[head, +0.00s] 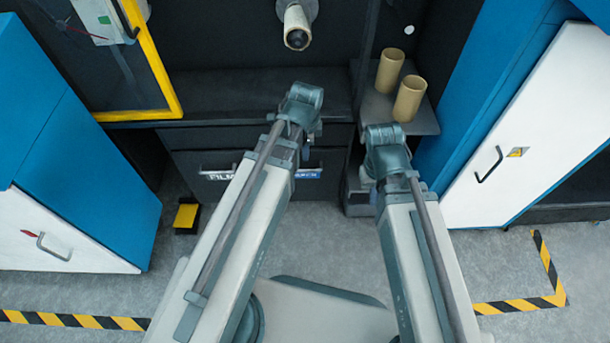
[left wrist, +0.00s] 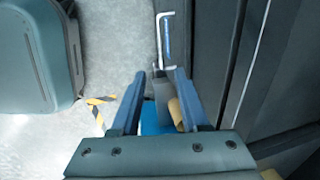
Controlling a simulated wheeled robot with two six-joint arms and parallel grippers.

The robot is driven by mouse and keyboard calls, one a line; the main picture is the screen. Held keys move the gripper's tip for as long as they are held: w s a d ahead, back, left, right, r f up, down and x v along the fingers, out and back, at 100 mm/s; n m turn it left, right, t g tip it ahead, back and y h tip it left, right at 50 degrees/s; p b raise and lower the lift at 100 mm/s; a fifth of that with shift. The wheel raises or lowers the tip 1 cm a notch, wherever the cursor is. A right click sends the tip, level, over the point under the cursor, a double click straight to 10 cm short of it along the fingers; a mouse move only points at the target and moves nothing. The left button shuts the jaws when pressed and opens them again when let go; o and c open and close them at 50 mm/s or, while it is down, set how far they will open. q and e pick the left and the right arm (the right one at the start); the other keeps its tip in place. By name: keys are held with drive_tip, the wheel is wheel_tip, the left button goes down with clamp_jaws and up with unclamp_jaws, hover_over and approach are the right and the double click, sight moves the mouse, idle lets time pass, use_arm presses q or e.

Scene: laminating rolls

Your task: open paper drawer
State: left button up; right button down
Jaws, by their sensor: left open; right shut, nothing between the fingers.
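The paper drawer (head: 310,158) is a dark front low under the machine, with a blue label beside its handle, partly hidden behind my left arm. In the left wrist view its pale bar handle (left wrist: 161,38) and blue label show just ahead of the fingers. My left gripper (left wrist: 160,72) is open, with the near end of the handle close to the gap between its fingertips. I cannot tell whether they touch. In the head view its fingers are mostly hidden by the wrist. My right gripper (head: 386,155) is right of the drawer, its fingers hidden behind its wrist.
The film drawer (head: 217,170) is left of the paper drawer. Two cardboard tubes (head: 408,98) stand on a side shelf (head: 424,121) at the right. A yellow and black block (head: 187,215) lies on the floor. Blue and white cabinets (head: 500,160) flank the machine.

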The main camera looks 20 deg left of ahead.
sight(305, 170)
use_arm(q)
drive_tip(key=shift+f, duration=0.2)
drive_tip(key=f+b, duration=0.4)
drive_tip(key=w+f+b, duration=0.1)
drive_tip(key=f+b, duration=0.4)
drive_tip(key=w+f+b, duration=0.1)
drive_tip(key=f+b, duration=0.3)
drive_tip(key=shift+w+a+f+b, duration=0.25)
drive_tip(key=shift+a+b, duration=0.05)
drive_tip(key=shift+a, duration=0.05)
clamp_jaws()
idle(1.2)
